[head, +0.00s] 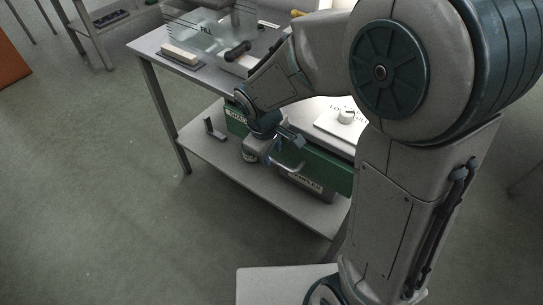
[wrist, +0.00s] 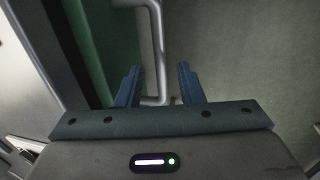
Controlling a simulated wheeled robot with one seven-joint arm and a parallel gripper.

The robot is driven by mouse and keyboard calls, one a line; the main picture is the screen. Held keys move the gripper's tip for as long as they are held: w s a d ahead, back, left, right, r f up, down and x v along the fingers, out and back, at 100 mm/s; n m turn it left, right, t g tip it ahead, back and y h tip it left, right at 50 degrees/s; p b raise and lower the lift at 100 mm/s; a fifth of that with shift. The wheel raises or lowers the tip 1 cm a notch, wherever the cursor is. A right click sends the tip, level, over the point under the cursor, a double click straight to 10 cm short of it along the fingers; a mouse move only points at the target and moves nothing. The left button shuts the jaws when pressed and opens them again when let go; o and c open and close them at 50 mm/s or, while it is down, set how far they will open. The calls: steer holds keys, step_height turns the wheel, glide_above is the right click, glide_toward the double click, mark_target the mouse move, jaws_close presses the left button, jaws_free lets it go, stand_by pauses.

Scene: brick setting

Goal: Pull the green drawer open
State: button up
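The green drawer (head: 325,172) is under the worktop, low down near the lower shelf, partly hidden by my arm. Its pale bar handle (head: 290,168) shows beside my gripper (head: 288,140). In the wrist view, the metal handle (wrist: 156,50) runs up the picture and bends near its lower end, with a green surface (wrist: 105,45) to its left. My gripper (wrist: 158,72) is open. Its two blue fingers stand either side of the handle's line, with a visible gap on each side. I cannot tell how far the drawer is out.
A lower shelf (head: 215,155) holds a small dark bracket (head: 213,129). A table leg (head: 165,115) stands at the left. The floor (head: 90,190) to the left is clear.

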steer(key=shift+w+d+f, duration=0.1)
steer(key=shift+f, duration=0.6)
jaws_close()
